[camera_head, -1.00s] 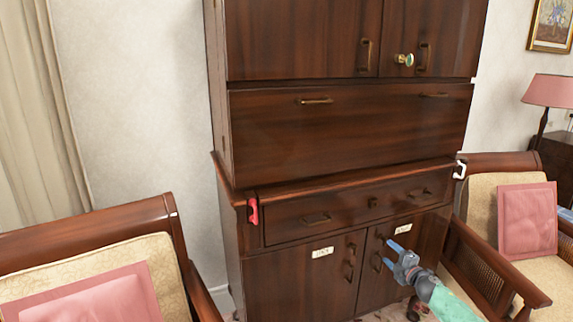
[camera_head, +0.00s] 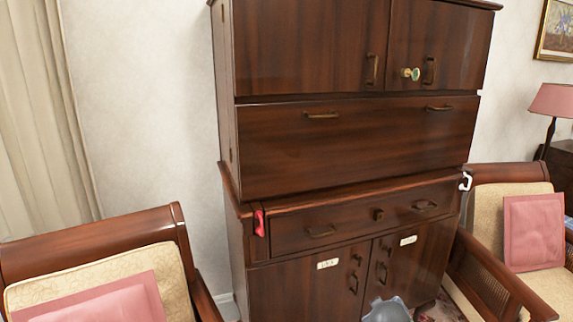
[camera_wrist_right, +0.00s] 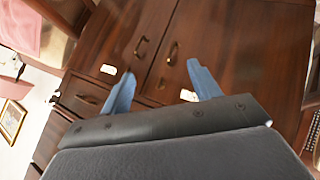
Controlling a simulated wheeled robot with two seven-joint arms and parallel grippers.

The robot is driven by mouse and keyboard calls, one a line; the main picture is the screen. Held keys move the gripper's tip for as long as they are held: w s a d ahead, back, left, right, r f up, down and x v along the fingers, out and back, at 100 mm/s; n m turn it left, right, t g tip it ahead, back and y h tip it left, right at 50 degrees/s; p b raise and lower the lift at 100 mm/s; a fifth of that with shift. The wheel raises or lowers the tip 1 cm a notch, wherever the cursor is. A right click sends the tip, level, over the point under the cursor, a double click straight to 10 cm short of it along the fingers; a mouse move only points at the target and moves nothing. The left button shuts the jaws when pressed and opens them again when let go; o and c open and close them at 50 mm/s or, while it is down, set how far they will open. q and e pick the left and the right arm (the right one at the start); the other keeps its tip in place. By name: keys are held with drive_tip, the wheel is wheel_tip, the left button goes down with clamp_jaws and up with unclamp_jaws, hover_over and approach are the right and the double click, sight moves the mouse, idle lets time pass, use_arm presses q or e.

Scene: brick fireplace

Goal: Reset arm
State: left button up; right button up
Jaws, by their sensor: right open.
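My right gripper (camera_wrist_right: 162,72) is open and empty in the right wrist view, its two blue fingers apart. It faces the lower doors of the dark wooden cabinet (camera_head: 340,150), with no finger seen to touch them. In the head view only a grey rounded part, seemingly of my right arm, shows at the bottom edge; the fingers are not visible there. My left gripper is not in view.
A wooden armchair with a pink cushion (camera_head: 95,305) stands at the left, and another with a pink cushion (camera_head: 534,230) at the right. A red item (camera_head: 259,222) hangs at the cabinet's left edge. The cabinet doors and drawers look shut.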

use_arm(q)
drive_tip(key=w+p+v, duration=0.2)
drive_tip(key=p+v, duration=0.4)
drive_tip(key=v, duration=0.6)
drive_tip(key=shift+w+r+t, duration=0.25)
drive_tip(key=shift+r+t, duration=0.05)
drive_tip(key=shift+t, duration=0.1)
use_arm(e)
drive_tip(key=s+a+f+m+g+y, duration=0.1)
drive_tip(key=s+a, duration=0.3)
drive_tip(key=s, duration=0.9)
drive_tip(key=s+a+f+g+y, duration=0.2)
drive_tip(key=s+a+f+g, duration=0.1)
drive_tip(key=s, duration=1)
drive_tip(key=s+a+f+m+g+y, duration=0.1)
drive_tip(key=s+a+f+g, duration=0.2)
drive_tip(key=s, duration=1)
drive_tip(key=a+f, duration=0.1)
drive_tip(key=a, duration=0.2)
drive_tip(key=shift+s+f+m+y, duration=0.2)
drive_tip(key=shift+s+m+y, duration=0.05)
drive_tip(key=shift+m+y, duration=0.05)
